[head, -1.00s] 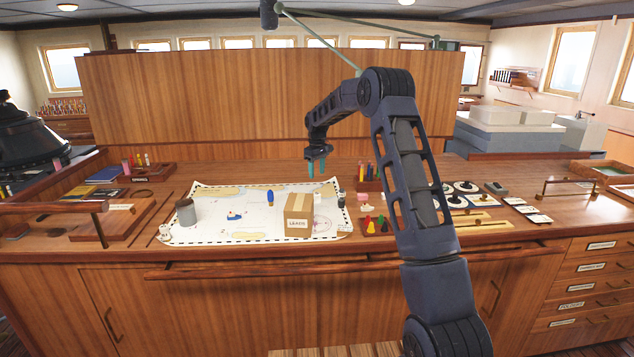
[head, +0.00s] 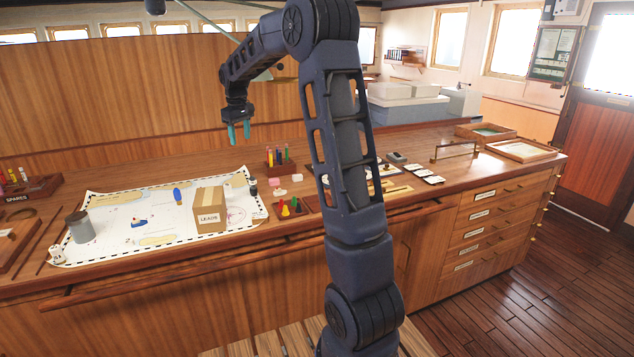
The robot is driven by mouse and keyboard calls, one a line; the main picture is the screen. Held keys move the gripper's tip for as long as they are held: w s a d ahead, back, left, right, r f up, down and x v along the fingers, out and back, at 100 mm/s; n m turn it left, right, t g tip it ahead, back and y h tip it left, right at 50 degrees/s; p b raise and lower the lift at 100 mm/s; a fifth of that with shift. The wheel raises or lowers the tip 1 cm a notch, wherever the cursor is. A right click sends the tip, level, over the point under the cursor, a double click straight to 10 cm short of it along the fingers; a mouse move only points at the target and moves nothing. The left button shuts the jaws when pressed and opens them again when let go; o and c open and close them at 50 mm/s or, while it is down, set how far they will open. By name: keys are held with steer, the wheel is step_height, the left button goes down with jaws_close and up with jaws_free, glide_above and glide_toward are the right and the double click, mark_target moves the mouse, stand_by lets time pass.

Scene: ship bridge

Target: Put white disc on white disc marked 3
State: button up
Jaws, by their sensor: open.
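White discs on dark squares (head: 386,169) lie on the counter right of the chart. My arm hides part of this group, and any mark 3 is too small to read, so I cannot tell the discs apart. My gripper (head: 239,133), with teal fingers, is open and empty. It hangs in the air above the back of the counter, to the left of the discs.
A chart (head: 110,207) bears a LEADS box (head: 209,210) and a grey cup (head: 80,227). A pencil holder (head: 279,160), a tray of coloured pawns (head: 291,207), white cards (head: 427,173) and a brass rail (head: 455,149) stand nearby. A wooden rail runs along the front edge.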

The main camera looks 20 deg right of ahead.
steer(key=s+d+r+m+t, duration=0.1)
steer(key=s+d+r+m, duration=0.2)
steer(key=s, duration=0.9)
steer(key=s+d+r+m+t, duration=0.1)
steer(key=s+d+r, duration=0.3)
steer(key=s, duration=0.8)
steer(key=s+d+f+m, duration=0.1)
steer(key=s+f, duration=0.3)
steer(key=s, duration=0.6)
steer(key=s+d+f+m+t, duration=0.1)
steer(key=s+d+f, duration=0.2)
steer(key=s, duration=0.6)
steer(key=shift+s+d+f+m, duration=0.35)
steer(key=shift+f+m, duration=0.05)
steer(key=shift+f, duration=0.05)
